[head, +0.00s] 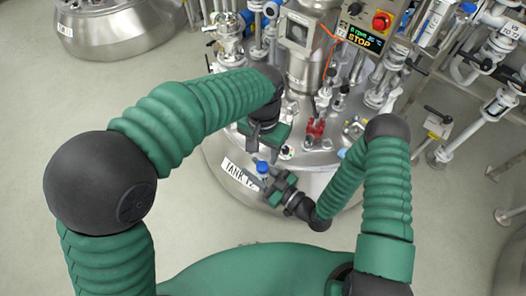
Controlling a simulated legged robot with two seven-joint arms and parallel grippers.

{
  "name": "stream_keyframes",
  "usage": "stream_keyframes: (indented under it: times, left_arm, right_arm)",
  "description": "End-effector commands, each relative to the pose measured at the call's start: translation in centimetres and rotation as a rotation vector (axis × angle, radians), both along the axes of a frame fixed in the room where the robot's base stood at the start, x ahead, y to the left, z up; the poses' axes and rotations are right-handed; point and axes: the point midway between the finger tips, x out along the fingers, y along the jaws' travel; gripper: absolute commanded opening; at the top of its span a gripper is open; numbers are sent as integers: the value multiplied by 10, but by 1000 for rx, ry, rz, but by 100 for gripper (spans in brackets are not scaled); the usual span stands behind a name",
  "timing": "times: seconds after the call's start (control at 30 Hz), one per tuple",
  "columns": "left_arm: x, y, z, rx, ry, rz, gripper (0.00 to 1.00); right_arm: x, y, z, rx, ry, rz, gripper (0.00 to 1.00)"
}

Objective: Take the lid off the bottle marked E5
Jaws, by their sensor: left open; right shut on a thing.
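A small bottle with a blue lid (262,167) shows in the head view, in front of the tank. The lid is on it; most of its body is hidden and no E5 mark can be read. My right gripper (264,180) comes in from the right and is shut on this bottle, below the lid. My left gripper (262,147) is open and empty. It points down and shows just above the blue lid in the picture, apart from it; the exact gap in depth is unclear.
The steel tank (235,188) with a TANK label stands behind both grippers. Its top is crowded with valves, red fittings (316,129) and a sight glass. A control box (371,22) reading STOP hangs above. Pipework fills the right; open floor lies left.

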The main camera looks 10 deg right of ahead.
Motion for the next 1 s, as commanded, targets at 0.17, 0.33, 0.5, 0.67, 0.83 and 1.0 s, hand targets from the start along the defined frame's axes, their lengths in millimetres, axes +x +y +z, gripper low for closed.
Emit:
stream_keyframes:
  times: [0.17, 0.33, 0.5, 0.67, 0.83, 1.0]
  left_arm:
    - [-1, 1, 16, 0, 0, -192, 49]
    - [-1, 1, 4, 3, 4, -201, 49]
    - [-1, 1, -28, 3, 5, -199, 49]
    - [-1, 1, -54, 2, 3, -198, 49]
    - [-1, 1, -64, 2, 1, -197, 49]
    - [-1, 1, -64, 1, 0, -197, 49]
  right_arm:
    - [0, 0, 0, 0, 0, 0, 0]
    - [0, 0, 0, 0, 0, 0, 0]
    - [0, 0, 0, 0, 0, 0, 0]
    - [0, 0, 0, 0, 0, 0, 0]
    - [0, 0, 0, 0, 0, 0, 0]
    - [0, 0, 0, 0, 0, 0, 0]
